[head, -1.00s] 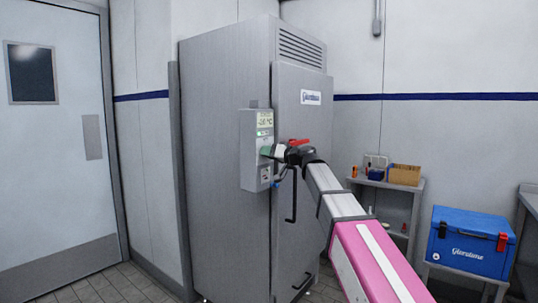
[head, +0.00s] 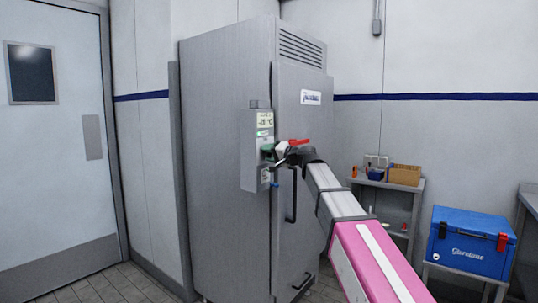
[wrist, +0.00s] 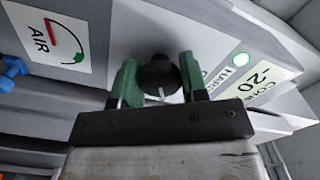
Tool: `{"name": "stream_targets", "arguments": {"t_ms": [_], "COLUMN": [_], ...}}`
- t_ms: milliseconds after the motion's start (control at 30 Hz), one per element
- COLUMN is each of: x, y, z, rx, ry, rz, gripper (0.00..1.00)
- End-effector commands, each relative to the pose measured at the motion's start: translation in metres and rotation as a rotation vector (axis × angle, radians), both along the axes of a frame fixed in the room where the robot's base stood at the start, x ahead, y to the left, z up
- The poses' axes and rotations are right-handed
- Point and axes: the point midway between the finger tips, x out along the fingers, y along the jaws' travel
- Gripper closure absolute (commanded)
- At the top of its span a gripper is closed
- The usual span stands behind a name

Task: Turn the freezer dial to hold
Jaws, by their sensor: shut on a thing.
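In the wrist view the dial (wrist: 160,76) is a round black knob with a white pointer mark, seen on the grey panel. My gripper (wrist: 158,72) has its two green fingers on either side of the dial and is shut on it. In the head view my gripper (head: 268,156) is at the front of the control box and hides the dial. The dial's "hold" label cannot be made out.
The door handle (head: 294,195) hangs below my arm. A blue cooler (head: 470,240) stands at right.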

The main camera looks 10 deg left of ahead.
Motion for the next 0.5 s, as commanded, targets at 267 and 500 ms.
{"name": "stream_targets", "arguments": {"t_ms": [267, 500], "x": [0.0001, 0.0001], "y": [-0.0004, -0.0004], "z": [-0.0003, -0.0003], "rx": [0.003, 0.002], "ry": [0.006, 0.006], "rz": [-0.001, -0.001], "gripper": [0.84, 0.34]}}
